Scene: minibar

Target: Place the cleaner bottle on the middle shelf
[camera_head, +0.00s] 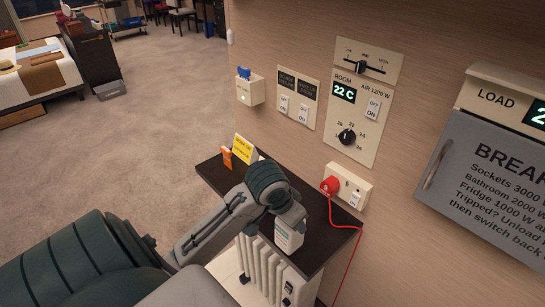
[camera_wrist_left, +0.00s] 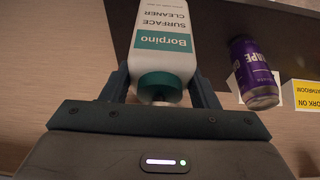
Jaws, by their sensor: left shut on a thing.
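The cleaner bottle (camera_wrist_left: 165,45) is white with a green label band reading "Borpino Surface Cleaner". In the left wrist view it sits between the two fingers of my left gripper (camera_wrist_left: 160,95), which is shut on it. In the head view the bottle (camera_head: 289,237) shows below my left gripper (camera_head: 290,215), over the dark top (camera_head: 330,240) above a white radiator. I cannot tell whether its base touches that top. My arm hides part of the top. No middle shelf can be made out clearly. My right gripper is not in view.
A purple can (camera_wrist_left: 254,73) stands beside the bottle in the wrist view, near a yellow card (camera_wrist_left: 306,94). On the dark top are a yellow sign (camera_head: 244,149) and an orange item (camera_head: 227,157). A red plug (camera_head: 330,185) trails a cord at the right. A grey breaker door (camera_head: 490,170) is on the wall.

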